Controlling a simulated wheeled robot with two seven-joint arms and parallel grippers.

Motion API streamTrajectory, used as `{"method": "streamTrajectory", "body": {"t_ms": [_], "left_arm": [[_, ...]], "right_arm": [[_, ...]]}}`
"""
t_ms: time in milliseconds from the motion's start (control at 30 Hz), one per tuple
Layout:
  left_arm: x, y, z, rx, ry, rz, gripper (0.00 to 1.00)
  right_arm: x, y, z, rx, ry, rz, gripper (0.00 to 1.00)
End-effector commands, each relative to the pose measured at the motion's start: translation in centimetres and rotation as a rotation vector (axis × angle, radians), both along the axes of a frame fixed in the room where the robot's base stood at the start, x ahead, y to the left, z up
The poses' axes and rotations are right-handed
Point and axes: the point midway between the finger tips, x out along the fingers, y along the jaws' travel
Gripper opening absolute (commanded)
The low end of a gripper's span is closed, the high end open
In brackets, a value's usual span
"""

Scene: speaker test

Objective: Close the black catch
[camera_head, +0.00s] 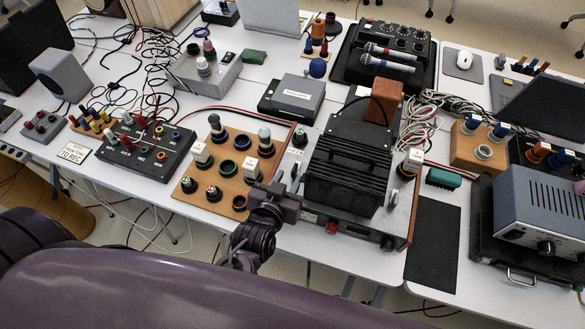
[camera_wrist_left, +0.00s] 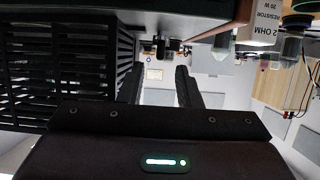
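I cannot pick out the black catch with certainty. A black finned unit (camera_head: 350,170) stands on a grey, wood-edged device with small fittings beside it. My left gripper (camera_head: 290,194) is at the left front of this unit, beside the wooden board. In the left wrist view the finned unit (camera_wrist_left: 65,60) fills the left side. The left gripper's two dark fingers (camera_wrist_left: 158,90) are apart there, with no object held between them. Small dark fittings (camera_wrist_left: 160,46) show just beyond the fingertips; whether they touch is unclear. My right gripper is not in view.
A wooden board (camera_head: 226,172) with posts and sockets lies left of the left gripper. A black switch box (camera_head: 145,150) is farther left. A blue-grey instrument (camera_head: 540,208) stands at right. A black mat (camera_head: 433,245) lies bare at the front.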

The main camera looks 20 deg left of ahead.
Motion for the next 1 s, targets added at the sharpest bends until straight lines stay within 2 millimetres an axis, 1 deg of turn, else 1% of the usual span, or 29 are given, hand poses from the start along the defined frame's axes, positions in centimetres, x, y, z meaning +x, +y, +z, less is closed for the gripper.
{"method": "streamTrajectory", "body": {"t_ms": [33,200,400,567,600,833,1000], "left_arm": [[0.9,0.0,-0.1,-0.001,-0.002,0.001,0.31],[2.8,-0.1,-1.0,-0.001,-0.001,-0.001,0.31],[3.5,-0.1,-1.4,-0.001,0.001,0.0,0.31],[3.4,-0.1,-1.4,-0.001,0.001,0.0,0.31],[3.4,-0.1,-1.4,-0.001,0.001,0.0,0.3],[3.4,-0.1,-1.4,-0.001,0.001,-0.001,0.0],[3.4,-0.1,-1.4,0.0,0.001,-0.001,0.0]], "right_arm": [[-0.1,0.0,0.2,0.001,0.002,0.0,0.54],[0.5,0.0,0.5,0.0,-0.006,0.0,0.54],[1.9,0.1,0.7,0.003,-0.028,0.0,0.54],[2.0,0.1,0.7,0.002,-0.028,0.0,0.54],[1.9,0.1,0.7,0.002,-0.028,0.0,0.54],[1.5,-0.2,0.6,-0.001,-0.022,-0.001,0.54],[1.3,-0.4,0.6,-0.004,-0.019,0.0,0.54]]}}
